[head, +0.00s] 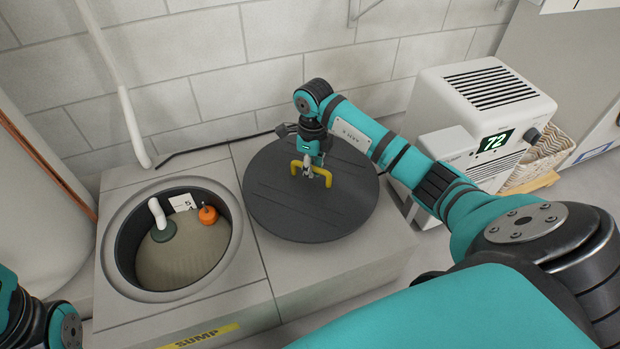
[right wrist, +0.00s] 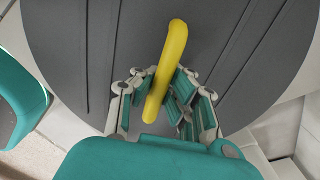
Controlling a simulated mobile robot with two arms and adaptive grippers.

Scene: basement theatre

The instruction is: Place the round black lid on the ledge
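The round black lid (head: 285,217) is over the flat grey ledge (head: 345,270) to the right of the open sump pit. It looks level; I cannot tell whether it touches the ledge. Its yellow handle (head: 325,175) stands up from the middle. My right gripper (head: 308,168) comes down from above with its fingers closed around the handle. In the right wrist view the handle (right wrist: 168,62) passes between the finger pads, with the lid (right wrist: 75,45) behind it. Only part of my left arm shows at the lower left; its gripper is out of frame.
The open sump pit (head: 111,240) holds a white pipe (head: 157,212) and an orange float (head: 208,214). A white dehumidifier (head: 455,100) and a wicker basket (head: 545,155) stand to the right. A block wall (head: 215,60) and a cable run behind the lid.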

